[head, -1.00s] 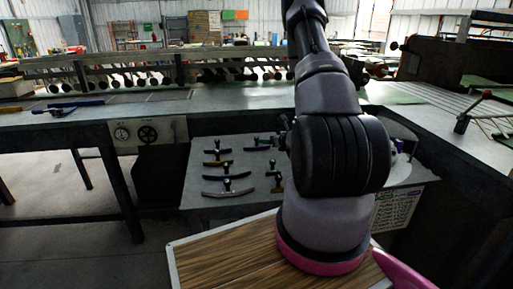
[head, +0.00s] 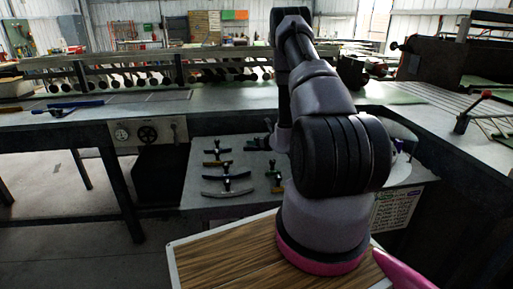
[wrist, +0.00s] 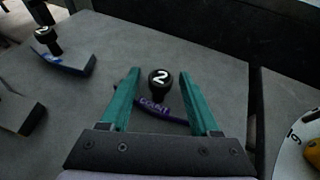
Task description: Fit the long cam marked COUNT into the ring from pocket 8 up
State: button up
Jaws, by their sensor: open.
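The purple cam marked COUNT (wrist: 155,107) lies on the grey plate (wrist: 110,35) in the wrist view. Its upright black knob (wrist: 160,84) shows a white 2. My gripper (wrist: 158,76) is open, with one green finger on each side of the knob and a gap to both. Parts of the cam are hidden by the fingers and gripper body. The ring (wrist: 290,150) shows only partly at the right edge, with a yellow piece (wrist: 314,153) on it. Pocket 8 cannot be made out. In the head view my arm hides most of the ring.

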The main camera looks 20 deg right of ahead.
grip_shut()
